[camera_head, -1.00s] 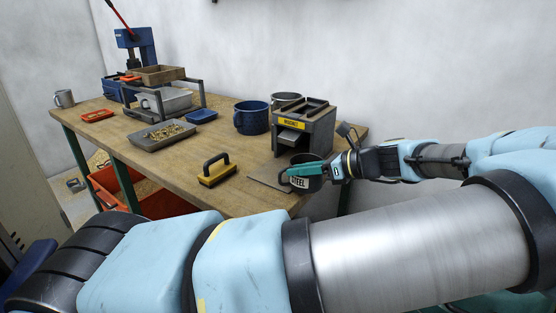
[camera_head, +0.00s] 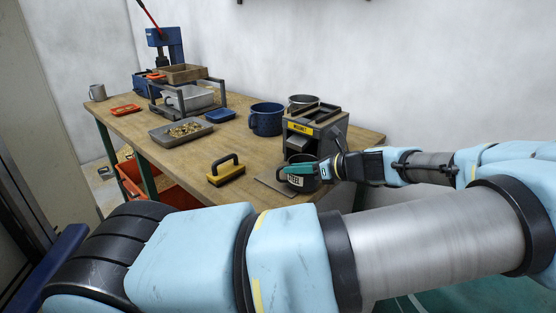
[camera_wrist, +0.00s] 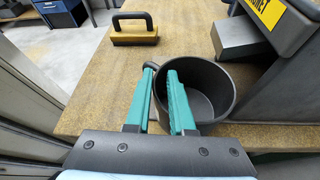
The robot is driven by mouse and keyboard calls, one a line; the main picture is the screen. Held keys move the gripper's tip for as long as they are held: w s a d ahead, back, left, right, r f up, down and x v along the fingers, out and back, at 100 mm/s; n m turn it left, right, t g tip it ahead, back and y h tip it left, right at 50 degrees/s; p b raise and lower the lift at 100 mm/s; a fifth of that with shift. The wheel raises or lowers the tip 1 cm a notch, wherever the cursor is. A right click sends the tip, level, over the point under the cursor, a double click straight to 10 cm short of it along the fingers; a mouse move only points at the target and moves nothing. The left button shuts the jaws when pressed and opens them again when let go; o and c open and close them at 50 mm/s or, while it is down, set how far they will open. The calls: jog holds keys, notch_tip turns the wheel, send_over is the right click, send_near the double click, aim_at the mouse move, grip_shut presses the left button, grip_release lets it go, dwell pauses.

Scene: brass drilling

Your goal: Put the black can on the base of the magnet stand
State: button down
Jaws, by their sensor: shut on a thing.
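The black can (camera_head: 301,181), labelled STEEL, is an open-topped dark cup. My gripper (camera_head: 300,168) is shut on its wall; in the wrist view, one green finger of my gripper (camera_wrist: 168,98) is inside the black can (camera_wrist: 226,82) and the other is outside. The magnet stand (camera_head: 314,132) is a grey frame with a yellow MAGNET label, just behind the can. It also shows at upper right in the wrist view (camera_wrist: 250,38).
A yellow block with a black handle (camera_head: 226,170) lies left of the plate. A blue mug (camera_head: 266,119) and a metal pot (camera_head: 301,101) stand behind. A grey tray of shavings (camera_head: 181,132) is farther left. The bench's front edge is close to the can.

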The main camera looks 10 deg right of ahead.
jog(key=w+a+p, duration=0.1)
jog(key=w+a, duration=0.3)
jog(key=a, duration=0.1)
jog(key=shift+w+r, duration=0.1)
jog(key=shift+w, duration=0.2)
jog(key=shift+s+d+f+p, duration=0.1)
jog(key=shift+d+f+p, duration=0.15)
jog(key=shift+p, duration=0.3)
jog(key=shift+f, duration=0.15)
jog(key=c, duration=0.8)
grip_release()
jog(key=shift+f, duration=0.1)
jog(key=shift+o, duration=0.2)
jog(key=b+v, duration=0.3)
jog(key=v, duration=0.9)
jog(key=shift+s, duration=0.1)
